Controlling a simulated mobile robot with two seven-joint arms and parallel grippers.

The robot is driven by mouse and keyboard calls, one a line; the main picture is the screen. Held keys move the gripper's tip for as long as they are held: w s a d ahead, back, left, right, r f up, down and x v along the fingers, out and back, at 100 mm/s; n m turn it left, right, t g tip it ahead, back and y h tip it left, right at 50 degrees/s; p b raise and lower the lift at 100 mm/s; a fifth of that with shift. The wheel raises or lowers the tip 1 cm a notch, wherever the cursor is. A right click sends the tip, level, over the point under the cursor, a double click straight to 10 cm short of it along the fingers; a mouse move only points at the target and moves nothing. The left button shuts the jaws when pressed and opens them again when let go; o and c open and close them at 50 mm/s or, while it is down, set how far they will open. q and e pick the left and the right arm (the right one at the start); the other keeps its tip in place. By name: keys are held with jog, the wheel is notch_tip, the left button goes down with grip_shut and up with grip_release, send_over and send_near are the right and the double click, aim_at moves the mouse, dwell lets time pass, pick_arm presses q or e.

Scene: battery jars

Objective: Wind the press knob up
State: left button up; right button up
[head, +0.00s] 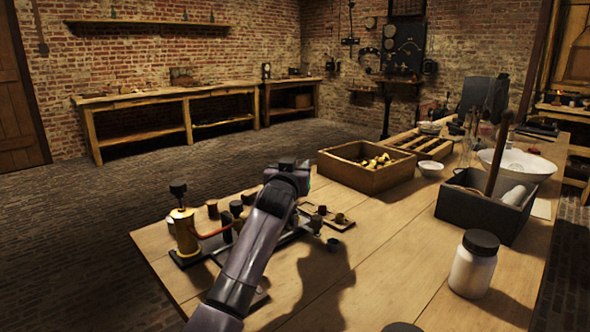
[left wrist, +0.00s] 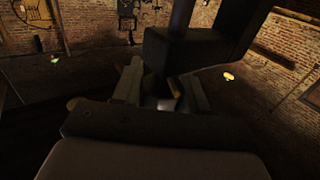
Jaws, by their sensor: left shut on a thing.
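My left arm reaches in from the bottom of the head view, and my left gripper (head: 288,178) is over the small-parts area of the bench. Its own body hides most of its fingers there. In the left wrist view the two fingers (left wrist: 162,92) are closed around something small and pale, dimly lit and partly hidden. I cannot make out the press knob clearly in either view. A dark block with an upright bar (left wrist: 195,50) stands just beyond the fingers. A metal frame (head: 283,238) shows partly beneath my arm. My right gripper is in neither view.
A brass vessel (head: 184,232) with a black top and red tube stands left of my arm, near dark jars (head: 236,208). A wooden box (head: 350,178) of brass parts, a grey crate (head: 470,214) and a lidded white jar (head: 473,268) stand to the right.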

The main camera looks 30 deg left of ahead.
pick_arm(q)
jog(key=shift+r, duration=0.1)
jog(key=o, duration=1)
jog(key=shift+c, duration=0.2)
jog(key=v, duration=0.7)
jog(key=shift+p, duration=0.45)
jog(key=shift+s, duration=0.1)
